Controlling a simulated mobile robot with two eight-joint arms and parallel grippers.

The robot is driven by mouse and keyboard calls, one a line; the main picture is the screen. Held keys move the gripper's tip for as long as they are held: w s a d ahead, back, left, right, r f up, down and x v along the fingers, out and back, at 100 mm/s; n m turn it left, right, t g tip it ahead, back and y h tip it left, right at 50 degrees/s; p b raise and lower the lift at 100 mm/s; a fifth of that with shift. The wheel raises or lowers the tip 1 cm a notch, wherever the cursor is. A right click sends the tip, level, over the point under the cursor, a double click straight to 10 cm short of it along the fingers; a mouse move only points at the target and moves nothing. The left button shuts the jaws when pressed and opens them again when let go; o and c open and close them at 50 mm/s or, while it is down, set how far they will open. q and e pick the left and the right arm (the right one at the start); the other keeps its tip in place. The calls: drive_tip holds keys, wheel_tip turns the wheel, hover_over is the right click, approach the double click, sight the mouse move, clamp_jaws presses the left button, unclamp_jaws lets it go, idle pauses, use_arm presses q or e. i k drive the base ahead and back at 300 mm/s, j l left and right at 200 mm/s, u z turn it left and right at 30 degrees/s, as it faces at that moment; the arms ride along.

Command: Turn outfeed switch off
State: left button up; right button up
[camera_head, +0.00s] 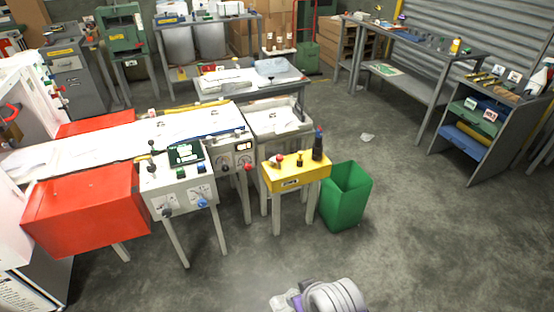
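No switch's lettering is large enough to read, so I cannot tell which one is the outfeed switch. A white control box (181,190) stands on legs left of centre, with a small dark screen (186,154), several knobs and small dials. A grey panel (235,157) beside it has dials, a lit display and a red knob (248,167). A yellow box (298,178) on legs, right of these, carries a red button (279,159), a small dark knob and a dark upright object (318,144). Neither gripper's fingers are in view; only a grey ribbed part of mine shows at the bottom.
A red housing (85,210) stands at the left, by a long white film bed (90,143). A green bin (346,195) stands right of the yellow box. Work tables (250,80) and a shelf unit (478,115) stand farther back. The concrete floor in front is clear.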

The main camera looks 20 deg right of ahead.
sight(278, 158)
drive_tip(key=i+l+u, duration=0.15)
drive_tip(key=i+l, duration=0.4)
drive_tip(key=i+l+u, duration=0.15)
drive_tip(key=i+l, duration=0.45)
drive_tip(key=i+l+u, duration=0.15)
drive_tip(key=i+l, duration=0.4)
drive_tip(key=l, duration=0.2)
